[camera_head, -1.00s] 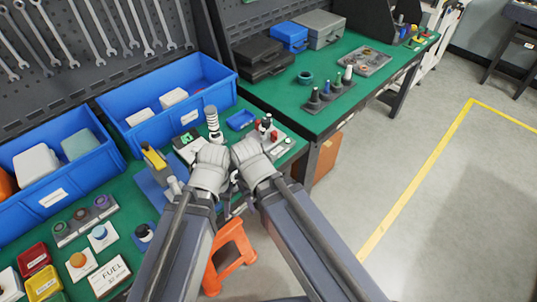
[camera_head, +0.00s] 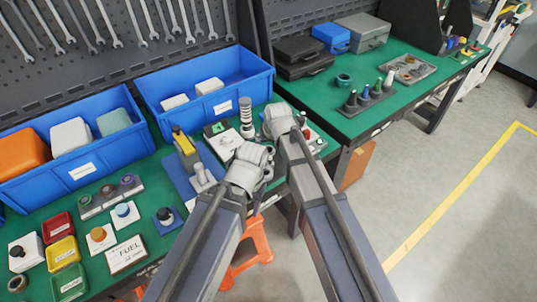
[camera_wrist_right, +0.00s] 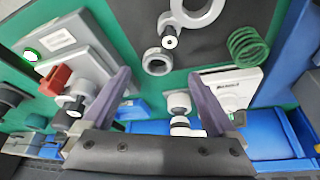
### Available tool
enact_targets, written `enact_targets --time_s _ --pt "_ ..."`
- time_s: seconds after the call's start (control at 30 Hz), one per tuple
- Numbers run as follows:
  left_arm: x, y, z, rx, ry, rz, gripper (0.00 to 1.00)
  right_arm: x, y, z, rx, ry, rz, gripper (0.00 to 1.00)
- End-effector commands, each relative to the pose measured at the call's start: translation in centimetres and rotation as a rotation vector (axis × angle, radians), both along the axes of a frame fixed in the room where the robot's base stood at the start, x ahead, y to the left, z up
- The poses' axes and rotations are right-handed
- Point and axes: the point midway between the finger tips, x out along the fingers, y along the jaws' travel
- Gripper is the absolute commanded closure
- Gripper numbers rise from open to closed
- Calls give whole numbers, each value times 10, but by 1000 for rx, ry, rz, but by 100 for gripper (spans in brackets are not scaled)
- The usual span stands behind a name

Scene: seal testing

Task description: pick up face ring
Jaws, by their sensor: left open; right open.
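Two grey rings lie on a dark mat in the right wrist view: a small thick ring (camera_wrist_right: 157,63) and a larger flat ring (camera_wrist_right: 213,14) above it. I cannot tell which is the face ring. A small round dark-centred part sits against the two rings. My right gripper (camera_wrist_right: 159,75) is open and empty, its fingertips spread on either side below the small ring. In the head view my wrists hide the rings. My left gripper (camera_head: 266,165) is beside the right wrist at the bench edge; its fingers show little.
A green spring (camera_wrist_right: 248,47) lies right of the rings. A red-topped fixture (camera_wrist_right: 62,85) stands near my left-hand finger in the wrist view.

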Motion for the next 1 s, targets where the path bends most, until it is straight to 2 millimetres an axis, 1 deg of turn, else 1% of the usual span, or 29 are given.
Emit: enact_targets --time_s 0.03,0.17,0.27,0.37,0.5,0.63,0.7,0.93,1.0 --pt "0 0 -5 0 0 0 50 2 0 -5 0 0 0 7" --pt "0 0 -4 0 0 0 50 2 0 -4 0 1 0 7" --pt "0 0 -9 0 0 0 50 5 0 -9 0 1 0 7" --pt "0 0 -18 0 0 0 50 11 1 -18 0 1 0 7" --pt "0 0 -35 0 0 0 50 24 2 -35 -1 1 0 7" --pt "0 0 -48 0 0 0 50 28 3 -48 -1 1 1 7" --pt "0 0 -50 0 0 0 50 29 3 -50 0 1 0 7" --pt "0 0 -48 0 0 0 50 29 3 -48 0 1 0 7" --pt "0 0 -48 0 0 0 50 29 3 -48 -1 1 1 15"
